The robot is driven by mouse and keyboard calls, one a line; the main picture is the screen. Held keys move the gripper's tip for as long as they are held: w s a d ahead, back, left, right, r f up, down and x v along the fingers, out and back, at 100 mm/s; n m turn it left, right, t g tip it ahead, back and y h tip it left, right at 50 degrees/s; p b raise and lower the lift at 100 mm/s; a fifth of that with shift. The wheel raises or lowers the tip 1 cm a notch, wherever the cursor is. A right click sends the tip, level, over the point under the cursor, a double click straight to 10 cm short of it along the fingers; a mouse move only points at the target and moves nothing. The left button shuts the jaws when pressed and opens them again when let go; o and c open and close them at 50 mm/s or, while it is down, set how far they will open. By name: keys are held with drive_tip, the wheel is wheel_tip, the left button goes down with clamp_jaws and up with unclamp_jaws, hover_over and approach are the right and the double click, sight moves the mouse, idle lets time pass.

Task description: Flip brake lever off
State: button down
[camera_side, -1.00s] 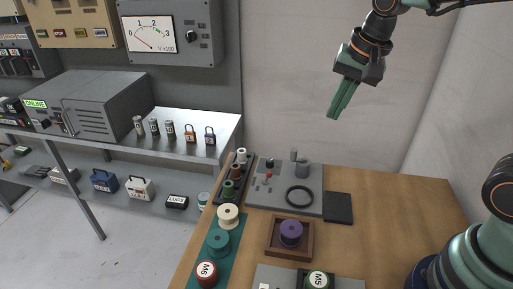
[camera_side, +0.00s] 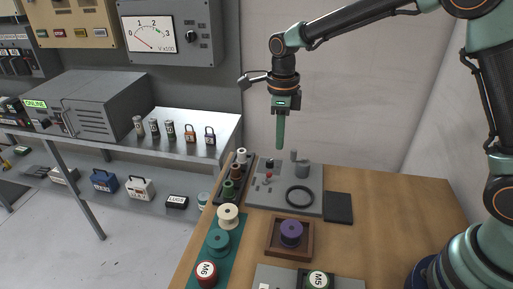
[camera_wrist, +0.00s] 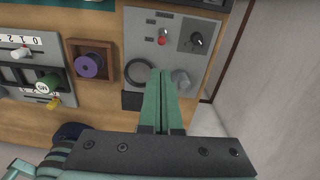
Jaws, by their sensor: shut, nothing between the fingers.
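A grey panel (camera_side: 272,203) lies on the wooden bench and also shows in the wrist view (camera_wrist: 147,50). On it stands a small red-tipped lever (camera_side: 268,177), seen in the wrist view (camera_wrist: 162,37) too. No brake label is legible, so I cannot tell for sure that this is the brake lever, or its on or off position. My gripper (camera_side: 279,148) points down, its green fingers closed together and empty. It hangs above the back of the panel, apart from it. In the wrist view my fingertips (camera_wrist: 160,71) overlap the panel's edge.
The panel also carries a black knob (camera_wrist: 196,41), a dark ring (camera_side: 300,204) and a grey cylinder (camera_side: 302,171). A dark pad (camera_side: 338,208) lies right of it. A wooden tray (camera_side: 273,249) holds a purple spool (camera_side: 291,233). Spools stand left. Bare bench lies right.

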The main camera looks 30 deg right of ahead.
sight(270, 173)
drive_tip(key=shift+w+a+f, duration=0.1)
drive_tip(key=shift+f, duration=0.1)
drive_tip(key=shift+f, duration=0.15)
wheel_tip(270, 173, down, 10)
drive_tip(key=shift+r, duration=0.1)
idle(0.5)
drive_tip(key=shift+w+a+r, duration=0.25)
drive_tip(key=shift+r, duration=0.05)
idle(0.8)
drive_tip(key=shift+w+a+r, duration=0.15)
drive_tip(key=shift+w+a, duration=0.2)
drive_tip(key=shift+r, duration=0.15)
drive_tip(key=shift+r, duration=0.65)
